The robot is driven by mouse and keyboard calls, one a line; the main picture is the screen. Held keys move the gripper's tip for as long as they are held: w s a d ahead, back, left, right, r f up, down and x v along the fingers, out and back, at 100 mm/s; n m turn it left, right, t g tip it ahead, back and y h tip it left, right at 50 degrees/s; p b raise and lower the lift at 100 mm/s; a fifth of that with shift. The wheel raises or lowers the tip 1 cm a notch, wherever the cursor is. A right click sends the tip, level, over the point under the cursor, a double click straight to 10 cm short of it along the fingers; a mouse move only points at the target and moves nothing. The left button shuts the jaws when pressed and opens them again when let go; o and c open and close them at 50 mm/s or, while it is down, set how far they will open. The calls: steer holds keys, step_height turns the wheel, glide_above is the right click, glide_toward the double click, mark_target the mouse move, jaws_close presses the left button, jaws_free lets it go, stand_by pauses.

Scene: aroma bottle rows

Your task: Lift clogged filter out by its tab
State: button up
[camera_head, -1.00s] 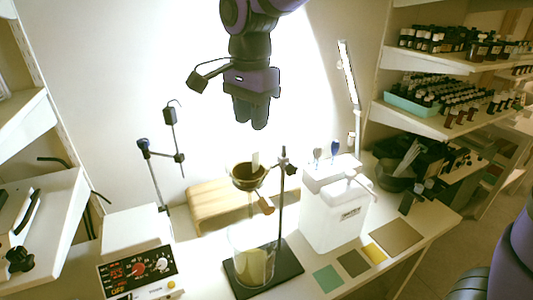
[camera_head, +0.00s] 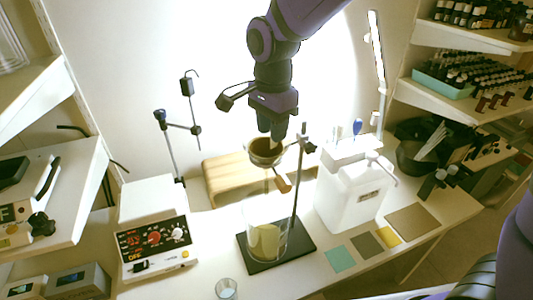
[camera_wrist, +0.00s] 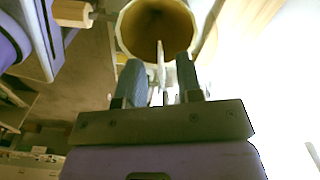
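The brown cone-shaped filter (camera_head: 266,146) sits in a funnel held by the ring stand (camera_head: 297,185). Its round opening (camera_wrist: 140,28) fills the top middle of the wrist view. The pale upright tab (camera_wrist: 161,62) stands at the filter's near side in the wrist view; in the head view my fingers hide it. My gripper (camera_head: 275,130) points down just above the filter. In the wrist view my gripper (camera_wrist: 160,82) is open, with its two fingers either side of the tab and gaps between.
A beaker (camera_head: 266,230) with yellowish contents stands under the funnel on the dark stand base (camera_head: 300,250). A white canister (camera_head: 345,195) is close on the right. A control unit (camera_head: 155,240) is at left, and a small glass (camera_head: 226,288) in front.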

steer(key=shift+f, duration=0.85)
jaws_close()
